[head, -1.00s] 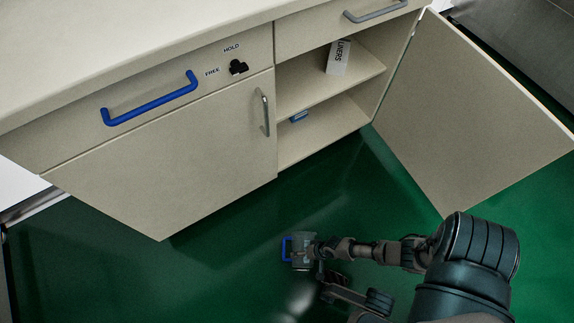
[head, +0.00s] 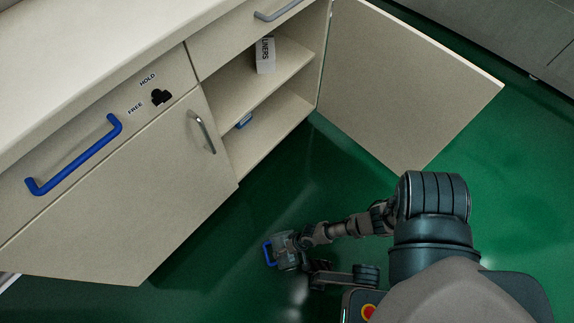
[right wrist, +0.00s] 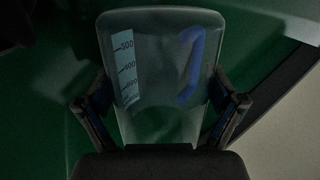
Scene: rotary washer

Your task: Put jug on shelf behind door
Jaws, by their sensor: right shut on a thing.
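The jug is a clear, greyish vessel with a blue handle; in the head view the jug (head: 286,251) is above the green floor in front of the cabinet. My right gripper (head: 300,250) is shut on it. In the right wrist view the jug (right wrist: 160,75) fills the middle between the two fingers, with a pale measuring scale on its left and the blue handle behind its wall. The door (head: 400,85) stands wide open at the right. The open compartment has an upper shelf (head: 290,70) and a lower shelf (head: 275,125). My left gripper is out of view.
A white box (head: 265,55) stands on the upper shelf. A small blue item (head: 243,121) lies on the lower shelf, near its left front. A closed door with a metal handle (head: 201,131) is left of the opening, and a blue bar (head: 75,158) is above it.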

